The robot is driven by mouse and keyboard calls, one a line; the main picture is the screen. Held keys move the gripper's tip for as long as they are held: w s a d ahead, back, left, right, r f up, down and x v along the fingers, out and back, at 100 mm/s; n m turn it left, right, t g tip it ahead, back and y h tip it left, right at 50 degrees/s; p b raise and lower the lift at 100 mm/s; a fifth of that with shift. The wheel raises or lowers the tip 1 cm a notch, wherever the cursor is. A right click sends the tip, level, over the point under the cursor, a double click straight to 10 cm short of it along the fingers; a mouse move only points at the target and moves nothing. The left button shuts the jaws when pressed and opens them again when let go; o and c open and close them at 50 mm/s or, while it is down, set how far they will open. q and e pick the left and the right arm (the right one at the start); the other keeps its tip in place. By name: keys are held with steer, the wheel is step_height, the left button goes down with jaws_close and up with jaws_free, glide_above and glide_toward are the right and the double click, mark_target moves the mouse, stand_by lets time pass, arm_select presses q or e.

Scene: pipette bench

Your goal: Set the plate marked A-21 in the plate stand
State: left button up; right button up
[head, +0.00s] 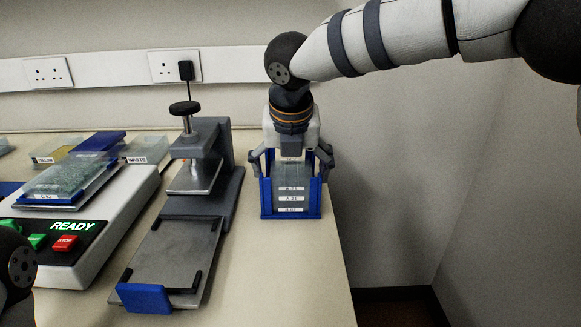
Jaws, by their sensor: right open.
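A blue upright rack (265,198) holds a stack of clear plates with white labels. The middle label seems to read A-21 (291,198); the label above starts with A and the lowest looks like B-07, all small. A further label at the top is partly hidden by my gripper. My right gripper (290,165) is open, pointing down over the rack, with a finger on each side of its top. Contact with a plate cannot be told. My left gripper is out of view. Which fixture is the plate stand is not marked.
Left of the rack is a grey press (215,150) with a black knob and a flat bed (172,255) with dark corner rails and a blue front block. Further left is a white device (105,215) reading READY, carrying a plate (65,180). The bench ends right of the rack.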

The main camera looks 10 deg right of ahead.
steer(key=v, duration=1.2)
steer(key=shift+r+p, duration=0.15)
steer(key=shift+p, duration=0.3)
